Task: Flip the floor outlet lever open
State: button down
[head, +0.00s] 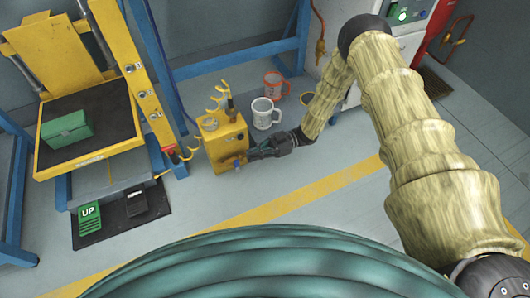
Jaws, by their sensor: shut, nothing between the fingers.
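A yellow floor box (212,150) stands on the grey floor, left of my gripper. A small blue fitting (237,163) shows low on its right front side. It may be the outlet lever, but it is too small to tell its position. My gripper (254,154) is shut and empty, low beside the right face of the box. Its fingertips are close to the blue fitting. I cannot tell whether they touch it, and the dark fingers partly cover that side of the box.
A yellow lift table (90,158) carries a green case (66,131); green UP (90,217) and black pedals (136,204) lie below. Floor in front is clear.

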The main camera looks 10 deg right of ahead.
aim_at(237, 164)
jog(key=b+x, duration=0.1)
jog(key=x, duration=0.1)
jog(key=shift+s+a, duration=0.15)
jog(key=shift+a, duration=0.25)
jog(key=shift+r+p, duration=0.2)
jog(key=shift+p, duration=0.25)
